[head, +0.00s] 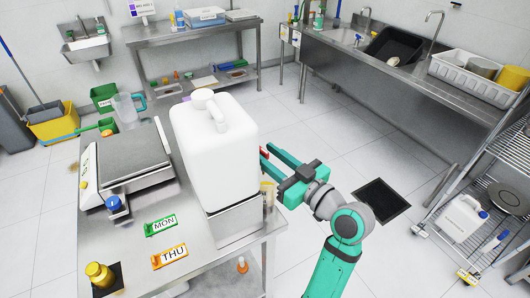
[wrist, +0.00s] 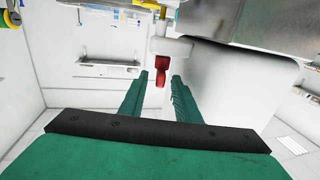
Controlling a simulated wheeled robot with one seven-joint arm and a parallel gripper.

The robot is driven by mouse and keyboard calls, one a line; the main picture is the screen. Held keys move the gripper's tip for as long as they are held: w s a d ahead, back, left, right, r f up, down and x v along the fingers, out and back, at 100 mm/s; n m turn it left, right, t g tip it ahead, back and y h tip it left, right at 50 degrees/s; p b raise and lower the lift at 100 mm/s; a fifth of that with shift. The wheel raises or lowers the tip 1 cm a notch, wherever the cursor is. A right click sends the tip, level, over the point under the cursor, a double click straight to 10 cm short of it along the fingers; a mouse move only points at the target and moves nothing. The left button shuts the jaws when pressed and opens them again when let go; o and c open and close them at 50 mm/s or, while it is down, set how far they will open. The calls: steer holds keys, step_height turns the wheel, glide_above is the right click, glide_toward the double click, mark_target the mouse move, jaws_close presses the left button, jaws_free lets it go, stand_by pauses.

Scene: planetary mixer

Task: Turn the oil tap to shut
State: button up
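A large white oil container (head: 215,150) with a handle and cap stands on a metal stand at the table's right edge. Its side fills the right of the wrist view (wrist: 240,85). The oil tap shows there as a white spout with a red lever (wrist: 161,72); only a sliver of red (head: 263,153) shows in the head view. My gripper (head: 267,158) is beside the container's right side. In the wrist view its green fingers (wrist: 160,82) are apart, one on each side of the red lever, with visible gaps. I cannot tell how deep the lever sits between them.
The table also holds a scale (head: 130,157), a green MON tag (head: 161,226), an orange THU tag (head: 170,257) and a brass weight (head: 99,274). A wire rack (head: 490,170) stands at the right.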

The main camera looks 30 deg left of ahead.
steer(key=shift+x, duration=0.8)
steer(key=shift+c, duration=0.6)
jaws_close()
steer(key=shift+m+t, duration=0.3)
steer(key=shift+t, duration=0.1)
steer(key=shift+s+a+f+m+t+h, duration=0.1)
steer(key=shift+s+m+t+h, duration=0.05)
steer(key=shift+m+t+h, duration=0.45)
steer(key=shift+s+m+t+h, duration=0.15)
steer(key=shift+m+t+h, duration=0.2)
steer(key=shift+t, duration=0.45)
steer(key=shift+o, duration=0.6)
jaws_free()
